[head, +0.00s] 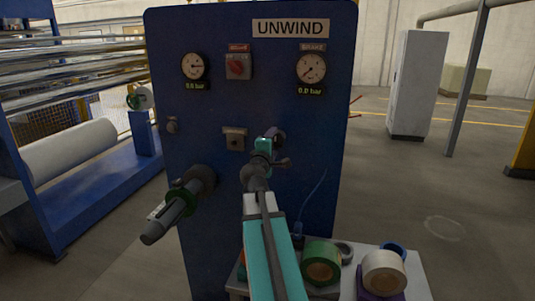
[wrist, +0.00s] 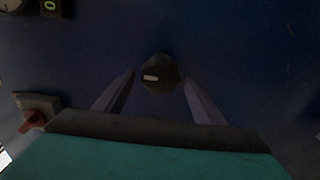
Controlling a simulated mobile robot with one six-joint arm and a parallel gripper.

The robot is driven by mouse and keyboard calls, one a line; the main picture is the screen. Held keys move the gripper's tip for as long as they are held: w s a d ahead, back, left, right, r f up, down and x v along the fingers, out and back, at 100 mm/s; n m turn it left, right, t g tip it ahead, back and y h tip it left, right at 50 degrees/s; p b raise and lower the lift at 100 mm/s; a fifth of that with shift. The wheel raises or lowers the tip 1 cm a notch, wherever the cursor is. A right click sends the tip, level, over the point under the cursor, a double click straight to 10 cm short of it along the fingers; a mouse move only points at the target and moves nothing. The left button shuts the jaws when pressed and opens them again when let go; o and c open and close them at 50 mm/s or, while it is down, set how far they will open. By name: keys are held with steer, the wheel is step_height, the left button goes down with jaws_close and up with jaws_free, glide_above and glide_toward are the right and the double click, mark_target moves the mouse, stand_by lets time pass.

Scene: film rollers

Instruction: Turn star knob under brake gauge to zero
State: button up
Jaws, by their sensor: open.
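The brake gauge (head: 311,67) sits at the upper right of the blue UNWIND panel; its display appears to read 0.0 bar. A dark star knob (wrist: 164,69) with a pale mark shows in the wrist view, against the blue panel. My gripper (wrist: 160,78) is open, with one finger on each side of the knob. The fingers look apart from the knob, and its distance in depth is hard to judge. In the head view my gripper (head: 280,147) is in front of the panel, below and left of the brake gauge, and I cannot make out the knob there.
Another gauge (head: 193,67) and a red switch (head: 238,66) are on the panel's upper part. A roller shaft (head: 180,208) sticks out at lower left. A table below holds a green roll (head: 320,262) and a beige roll (head: 384,272). The floor at right is open.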

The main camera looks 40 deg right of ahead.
steer(key=b+v, duration=1.3)
steer(key=b, duration=0.2)
steer(key=shift+a+b, duration=0.2)
steer(key=shift+b, duration=0.15)
stand_by(0.8)
steer(key=shift+s, duration=0.1)
stand_by(0.5)
